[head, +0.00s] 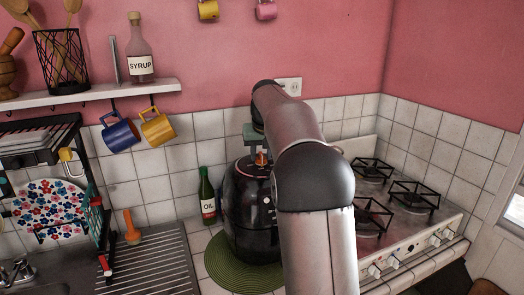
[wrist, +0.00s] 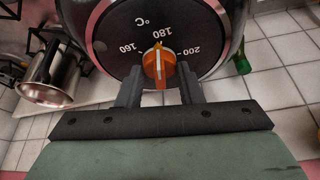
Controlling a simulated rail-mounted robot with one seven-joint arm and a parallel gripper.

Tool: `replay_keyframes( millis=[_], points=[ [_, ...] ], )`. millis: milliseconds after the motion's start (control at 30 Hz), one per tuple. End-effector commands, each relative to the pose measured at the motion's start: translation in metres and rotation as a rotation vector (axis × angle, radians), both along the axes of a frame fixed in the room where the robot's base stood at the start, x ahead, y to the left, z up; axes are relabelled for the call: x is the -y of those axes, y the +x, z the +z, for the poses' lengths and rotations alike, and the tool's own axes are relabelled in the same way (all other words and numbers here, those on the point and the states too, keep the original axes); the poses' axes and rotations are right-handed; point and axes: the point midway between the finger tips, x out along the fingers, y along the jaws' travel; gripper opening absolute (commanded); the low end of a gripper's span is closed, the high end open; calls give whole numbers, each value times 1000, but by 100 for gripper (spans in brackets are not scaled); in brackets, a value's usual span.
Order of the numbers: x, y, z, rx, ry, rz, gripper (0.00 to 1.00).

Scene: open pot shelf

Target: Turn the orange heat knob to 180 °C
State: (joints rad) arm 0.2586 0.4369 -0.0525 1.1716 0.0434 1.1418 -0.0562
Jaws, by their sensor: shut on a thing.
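The black air fryer (head: 250,215) stands on a round green mat (head: 222,272). Its orange heat knob (head: 262,159) is on top and shows close up in the wrist view (wrist: 159,67). The dial around it reads 160, 180 and 200 with a °C mark. The knob's pointer end with its white line faces the 180 mark, or very close to it. My gripper (wrist: 160,76) is shut on the knob, with one dark finger on each side. In the head view my arm hides part of the fryer's right side.
A green oil bottle (head: 207,196) stands left of the fryer. A gas stove (head: 425,228) is on the right. A shelf (head: 90,96) with hanging blue (head: 120,133) and yellow (head: 157,128) mugs is on the upper left. A metal pot (wrist: 48,75) shows in the wrist view.

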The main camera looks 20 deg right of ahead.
Motion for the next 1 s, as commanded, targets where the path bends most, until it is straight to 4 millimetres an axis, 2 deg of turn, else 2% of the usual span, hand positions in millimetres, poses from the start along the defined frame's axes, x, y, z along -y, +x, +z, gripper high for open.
replay_keyframes(
  millis=[200,500,533,600,867,1000],
  points=[
    [-2,0,1,-1,-1,-150,10],
    [-1,0,0,1,1,-164,10],
    [-1,0,0,1,1,-164,36],
    [-1,0,0,0,1,-164,54],
    [-1,0,0,0,0,-163,54],
    [-2,-2,7,2,0,-163,54]
  ],
)
